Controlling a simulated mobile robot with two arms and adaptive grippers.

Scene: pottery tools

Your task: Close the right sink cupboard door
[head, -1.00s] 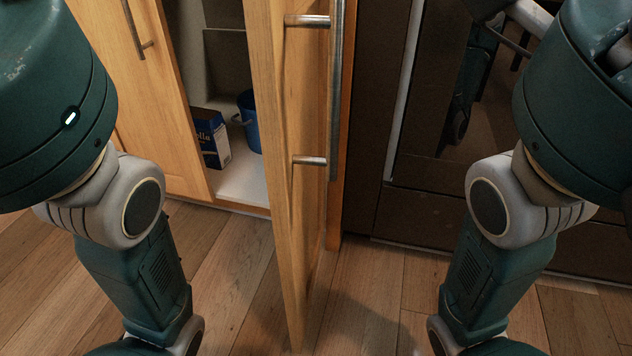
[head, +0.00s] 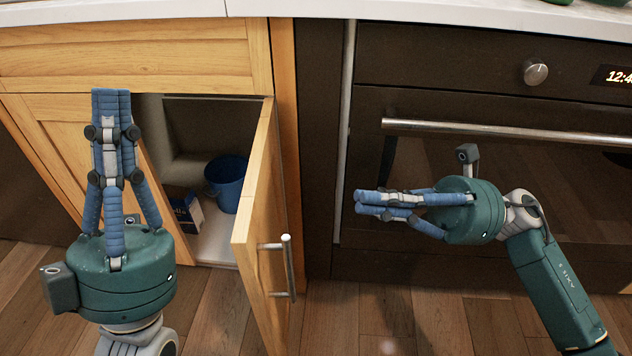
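The right sink cupboard door (head: 262,215) is wooden and stands wide open, hinged on its right side and jutting toward me. Its metal bar handle (head: 289,266) is on the side facing right. My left gripper (head: 111,95) is to the left of the door, its blue fingers pointing up in front of the left cupboard door (head: 68,135); the fingers are together and hold nothing visible. My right gripper (head: 360,202) is to the right of the open door, in front of the oven, fingers pointing left, together and empty. Neither gripper touches the door.
Inside the cupboard are a blue bucket (head: 227,182) and a dark blue box (head: 187,215). The oven (head: 460,100), with a long handle (head: 500,131), is to the right. A white countertop (head: 300,8) runs above. The wooden floor (head: 330,325) is clear.

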